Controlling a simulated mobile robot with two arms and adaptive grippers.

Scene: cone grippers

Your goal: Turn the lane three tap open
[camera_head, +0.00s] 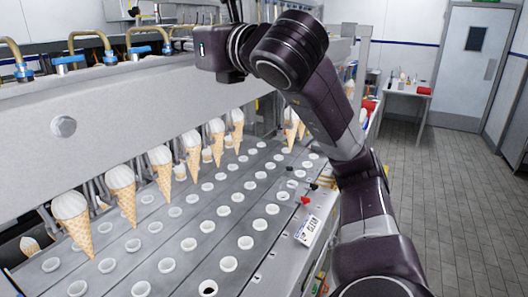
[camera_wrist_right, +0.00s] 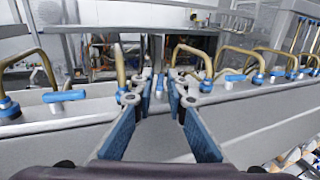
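A row of taps with blue handles and bent brass pipes runs along the top of the grey machine housing. In the head view, two blue handles (camera_head: 68,61) (camera_head: 140,51) show at upper left. In the wrist view, my right gripper (camera_wrist_right: 160,84) is open, its blue-padded fingers apart. One blue tap handle (camera_wrist_right: 160,88) shows between the fingertips, end-on; I cannot tell whether they touch it. Other handles stand left (camera_wrist_right: 65,96) and right (camera_wrist_right: 235,78) of the fingers. No lane numbers are readable at the taps. My left gripper is not in view.
Filled cones (camera_head: 121,189) stand in a row before the housing (camera_head: 180,85), over a plate (camera_head: 110,270) with rows of round holders. A labelled tag (camera_head: 308,231) and red knob (camera_head: 305,200) are at its right edge. Open tiled floor (camera_head: 455,190) lies at right.

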